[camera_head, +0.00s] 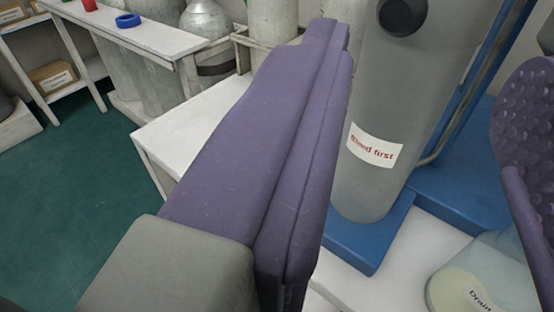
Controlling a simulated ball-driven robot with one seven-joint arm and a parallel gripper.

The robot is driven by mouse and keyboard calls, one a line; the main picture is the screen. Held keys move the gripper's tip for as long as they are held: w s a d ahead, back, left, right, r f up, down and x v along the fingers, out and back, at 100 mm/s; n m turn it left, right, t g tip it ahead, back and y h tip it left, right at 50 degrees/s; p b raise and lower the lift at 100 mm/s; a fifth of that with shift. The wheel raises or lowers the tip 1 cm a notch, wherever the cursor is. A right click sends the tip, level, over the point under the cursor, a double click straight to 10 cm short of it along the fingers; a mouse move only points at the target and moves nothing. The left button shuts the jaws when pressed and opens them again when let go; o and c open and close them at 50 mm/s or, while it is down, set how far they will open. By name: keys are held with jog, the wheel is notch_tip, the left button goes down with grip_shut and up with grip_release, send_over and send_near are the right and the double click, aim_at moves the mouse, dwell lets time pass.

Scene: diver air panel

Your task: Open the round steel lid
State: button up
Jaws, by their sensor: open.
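My gripper (432,85) is open, with one long purple finger across the middle of the view and the other, with a dimpled pad, at the right edge. Nothing is held between the fingers. Between them, farther off, stands an upright grey cylinder (390,185) with a white label reading "Bleed first" and a round black knob (402,14) near the top of the view. I cannot make out a round steel lid; the cylinder's top is out of frame and my left finger hides part of the scene.
The cylinder stands on a blue base (358,244). A pale jar (480,280) labelled "Drain" stands at lower right. A white bench (160,135) is behind my left finger. Gas cylinders (205,20) and a white table (125,38) with a blue ring (128,20) stand behind. Green floor (70,190) is clear at left.

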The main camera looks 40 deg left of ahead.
aim_at(403, 14)
jog(key=b+x, duration=0.2)
jog(key=x, duration=0.4)
jog(key=shift+w+a+f, duration=0.15)
jog(key=shift+w+a+b, duration=0.2)
jog(key=shift+w+b, duration=0.15)
jog(key=shift+w, duration=0.2)
grip_shut()
